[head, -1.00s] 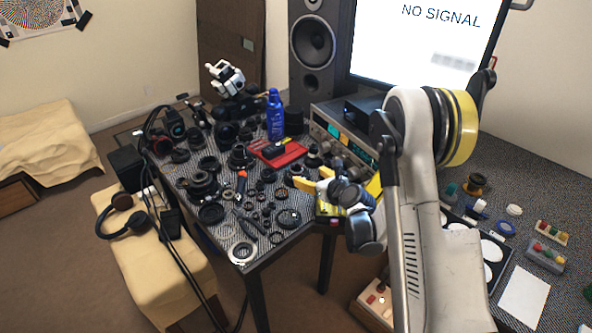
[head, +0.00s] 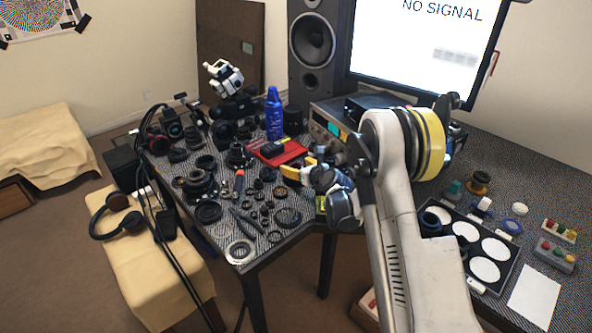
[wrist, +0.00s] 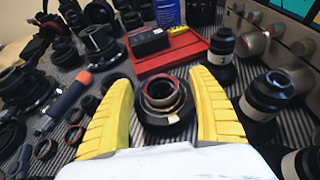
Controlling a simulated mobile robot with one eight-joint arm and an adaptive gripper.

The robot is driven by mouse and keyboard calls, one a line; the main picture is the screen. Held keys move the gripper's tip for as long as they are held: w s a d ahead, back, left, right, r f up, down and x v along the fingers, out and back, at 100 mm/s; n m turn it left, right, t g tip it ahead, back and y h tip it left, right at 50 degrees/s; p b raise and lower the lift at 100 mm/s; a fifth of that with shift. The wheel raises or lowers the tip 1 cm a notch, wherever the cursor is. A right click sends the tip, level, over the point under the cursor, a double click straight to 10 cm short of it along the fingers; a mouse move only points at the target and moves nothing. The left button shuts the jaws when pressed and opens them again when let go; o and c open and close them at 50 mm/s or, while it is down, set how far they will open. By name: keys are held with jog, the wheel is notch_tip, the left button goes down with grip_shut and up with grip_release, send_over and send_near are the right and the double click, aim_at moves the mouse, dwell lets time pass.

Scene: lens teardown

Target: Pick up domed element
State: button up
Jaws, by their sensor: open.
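My gripper (wrist: 161,78) is open, with its two yellow fingers pointing out over the parts-covered table. Between the fingers in the wrist view is a dark round lens part (wrist: 165,108) with a reddish ring and a glassy top. It may be the domed element, but I cannot tell for sure. It stands apart from both fingers. In the head view my gripper (head: 297,170) hangs over the right side of the parts table, and my wrist hides what is beneath it.
A red tray (wrist: 168,56) with a black box (wrist: 149,42) lies just beyond the fingers. A screwdriver (wrist: 66,97) and several rings lie to the left. Black bottles (wrist: 265,95) stand close on the right, before an instrument panel (wrist: 285,30). A blue can (head: 274,114) stands behind.

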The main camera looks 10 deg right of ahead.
jog(key=c, duration=1.3)
jog(key=shift+c, duration=0.2)
